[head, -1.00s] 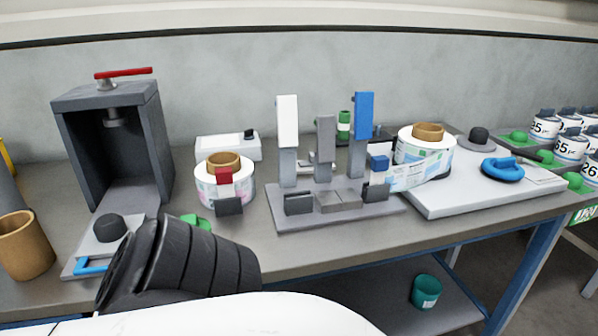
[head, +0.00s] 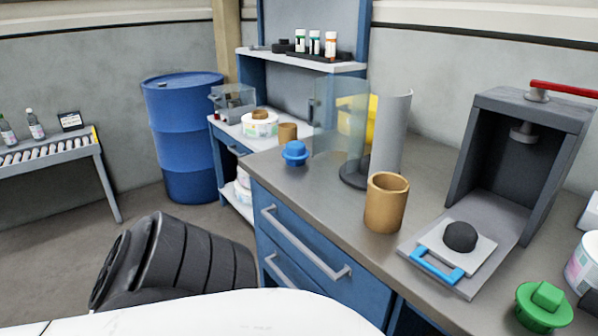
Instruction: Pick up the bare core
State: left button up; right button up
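A bare brown cardboard core (head: 386,203) stands upright on the grey bench top, left of the dark press. Its hollow top is open to view and nothing touches it. A second, smaller brown core (head: 288,132) stands farther back, near a white labelled reel (head: 259,124) that has a brown centre. Neither gripper shows in the head view.
The dark press (head: 520,150) with a red handle and a blue-handled plate (head: 440,262) stand right of the core. A grey upright cylinder (head: 391,130) is behind it. A blue knob (head: 295,153) and green knob (head: 543,305) sit on the bench. A blue drum (head: 183,135) stands on the floor.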

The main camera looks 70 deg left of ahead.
aim_at(387, 193)
jog(key=u, duration=2.2)
